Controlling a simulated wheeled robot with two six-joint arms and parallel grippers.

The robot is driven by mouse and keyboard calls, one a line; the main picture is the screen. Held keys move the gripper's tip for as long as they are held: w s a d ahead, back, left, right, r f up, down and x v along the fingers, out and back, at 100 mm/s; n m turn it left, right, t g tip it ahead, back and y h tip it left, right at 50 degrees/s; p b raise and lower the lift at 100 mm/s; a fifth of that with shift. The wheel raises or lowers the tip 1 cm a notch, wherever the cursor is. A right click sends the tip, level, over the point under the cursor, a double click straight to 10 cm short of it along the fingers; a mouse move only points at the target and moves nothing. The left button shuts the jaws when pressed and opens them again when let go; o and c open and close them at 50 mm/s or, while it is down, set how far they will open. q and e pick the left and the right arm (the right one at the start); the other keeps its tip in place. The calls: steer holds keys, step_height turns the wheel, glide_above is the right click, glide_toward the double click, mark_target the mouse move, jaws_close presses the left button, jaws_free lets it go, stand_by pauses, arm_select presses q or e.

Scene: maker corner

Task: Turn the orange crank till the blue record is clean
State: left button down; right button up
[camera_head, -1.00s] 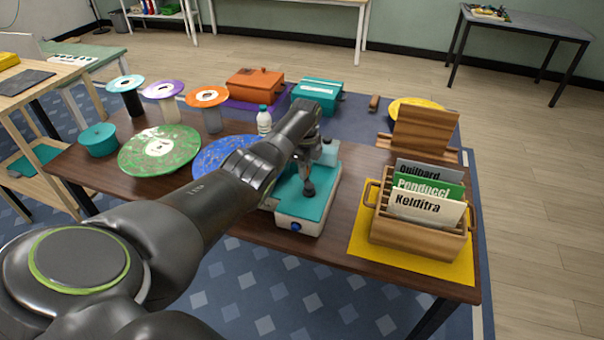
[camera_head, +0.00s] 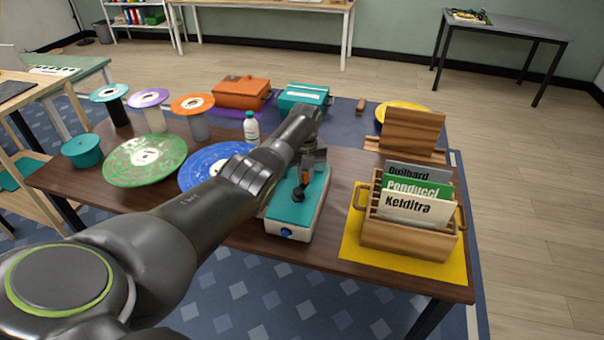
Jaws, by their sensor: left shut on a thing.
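The blue record (camera_head: 207,171) lies flat on the brown table, left of my left arm, which hides part of it. Pale marks show on its surface. My left gripper (camera_head: 311,164) is over a white device with a teal top (camera_head: 287,216) at the table's middle front. It is shut on a small orange and black part (camera_head: 303,180) above that top. The part is too small and covered to tell for sure whether it is the orange crank. An orange box (camera_head: 242,92) stands at the back on a purple mat. My right gripper is not in view.
A wooden crate (camera_head: 408,240) with name cards stands on a yellow mat (camera_head: 352,252) at right. A white bottle (camera_head: 251,127) stands close behind my arm. A green record (camera_head: 128,172), a teal pot (camera_head: 82,151) and several disc-topped stands occupy the left. A teal box (camera_head: 303,94) is at the back.

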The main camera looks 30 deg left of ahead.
arm_select(q)
steer(key=shift+d+m, duration=0.4)
steer(key=shift+m, duration=0.7)
steer(key=c, duration=1.3)
jaws_free()
steer(key=shift+d, duration=0.1)
steer(key=shift+c, duration=0.2)
step_height(320, 180, up, 18)
steer(key=shift+f+b, duration=0.25)
steer(key=shift+b, duration=0.15)
